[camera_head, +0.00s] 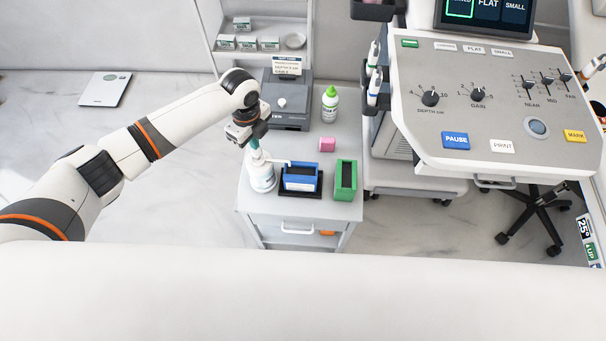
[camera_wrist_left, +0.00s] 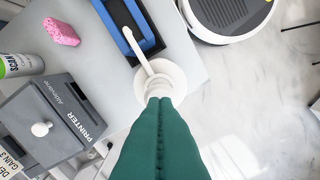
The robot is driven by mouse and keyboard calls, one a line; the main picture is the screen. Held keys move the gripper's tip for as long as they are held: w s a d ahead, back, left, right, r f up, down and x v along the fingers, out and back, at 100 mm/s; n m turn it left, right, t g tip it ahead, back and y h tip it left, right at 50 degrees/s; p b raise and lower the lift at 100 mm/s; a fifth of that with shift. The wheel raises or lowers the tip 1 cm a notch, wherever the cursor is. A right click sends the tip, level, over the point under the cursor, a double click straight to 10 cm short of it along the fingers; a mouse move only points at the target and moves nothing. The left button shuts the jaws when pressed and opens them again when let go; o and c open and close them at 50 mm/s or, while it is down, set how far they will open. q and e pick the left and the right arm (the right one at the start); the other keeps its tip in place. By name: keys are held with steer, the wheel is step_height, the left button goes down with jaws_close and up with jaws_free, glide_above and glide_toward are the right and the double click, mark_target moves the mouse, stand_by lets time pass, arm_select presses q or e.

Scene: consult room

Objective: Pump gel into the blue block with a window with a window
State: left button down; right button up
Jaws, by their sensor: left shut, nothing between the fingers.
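A white pump bottle (camera_head: 262,179) stands upright on the trolley top (camera_head: 330,212). Its spout points right, toward the blue block with a window (camera_head: 300,171), which sits in a black tray beside the bottle. My left gripper (camera_head: 255,146) is shut and empty, its fingertips right at the top of the pump. In the left wrist view the green fingers (camera_wrist_left: 160,105) hide part of the pump head, and the white nozzle (camera_wrist_left: 137,50) reaches over the blue block (camera_wrist_left: 136,42). I cannot tell whether the fingers press the pump. My right gripper is not in view.
A green block (camera_head: 345,180) stands right of the blue block. A pink block (camera_head: 327,144), a green-capped bottle (camera_head: 330,103) and a grey printer (camera_head: 287,108) are behind. The ultrasound console (camera_head: 470,110) stands to the right. Free floor lies left of the trolley.

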arm_select(q)
steer(key=shift+f, duration=0.1)
steer(key=shift+f+b, duration=0.9)
steer(key=shift+f, duration=0.6)
steer(key=shift+s, duration=0.1)
steer(key=shift+r, duration=0.1)
steer(key=shift+r+p, duration=1.4)
steer(key=shift+p, duration=0.1)
steer(key=shift+r, duration=0.1)
step_height(320, 180, up, 6)
steer(key=p, duration=0.6)
